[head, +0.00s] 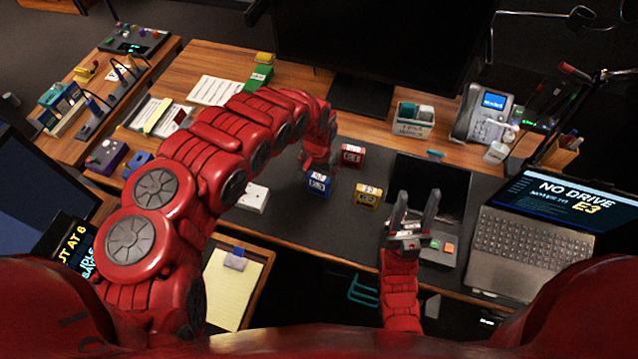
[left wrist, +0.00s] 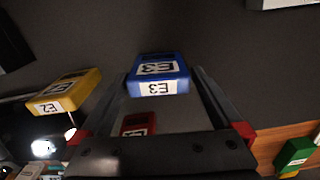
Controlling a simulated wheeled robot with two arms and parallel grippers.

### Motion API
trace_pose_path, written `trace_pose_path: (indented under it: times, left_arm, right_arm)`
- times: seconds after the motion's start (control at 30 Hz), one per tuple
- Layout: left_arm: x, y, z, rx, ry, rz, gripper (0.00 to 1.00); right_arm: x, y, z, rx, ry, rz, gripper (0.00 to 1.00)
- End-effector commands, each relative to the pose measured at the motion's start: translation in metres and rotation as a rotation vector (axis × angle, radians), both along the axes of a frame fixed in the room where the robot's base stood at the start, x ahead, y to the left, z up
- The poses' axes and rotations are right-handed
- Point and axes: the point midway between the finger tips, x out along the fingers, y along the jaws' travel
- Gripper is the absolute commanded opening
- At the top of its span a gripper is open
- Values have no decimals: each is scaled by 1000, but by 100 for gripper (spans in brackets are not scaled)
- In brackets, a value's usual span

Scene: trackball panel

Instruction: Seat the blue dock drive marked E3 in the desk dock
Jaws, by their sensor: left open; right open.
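The blue drive (head: 319,182) stands on the dark desk mat, left of the yellow drive. In the left wrist view the blue drive (left wrist: 158,72) shows E3 labels on two faces. My left gripper (head: 316,164) is open just above and behind it, with a finger on each side of the drive in the wrist view. Whether the fingers touch it I cannot tell. My right gripper (head: 414,210) is open and empty, fingers up, left of the laptop. A grey box (head: 440,248) with orange and green patches beside it may be the desk dock; its slot is not clear.
A yellow drive marked E2 (left wrist: 65,92) and a red drive (head: 353,155) stand close to the blue one. A black panel (head: 430,185) lies behind my right gripper. The laptop (head: 530,245) reads NO DRIVE E3. A white box (head: 252,197) lies left.

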Motion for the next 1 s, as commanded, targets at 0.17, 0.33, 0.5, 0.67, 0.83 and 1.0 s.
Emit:
trace_pose_path:
  times: [0.17,0.33,0.5,0.67,0.83,1.0]
  left_arm:
    - [0,-3,-11,-5,1,0,100]
    - [0,-4,-27,-3,1,1,100]
    - [1,-5,-43,-5,0,1,100]
    - [1,-3,-50,-1,-1,1,100]
    - [1,-2,-51,0,0,0,100]
    - [1,-2,-51,0,0,1,87]
  right_arm:
    - [0,0,7,0,0,0,50]
    - [0,0,14,0,0,0,50]
    - [0,0,14,0,0,0,50]
    - [0,0,14,0,0,0,50]
    - [0,0,14,0,0,0,50]
    - [0,0,14,0,0,0,50]
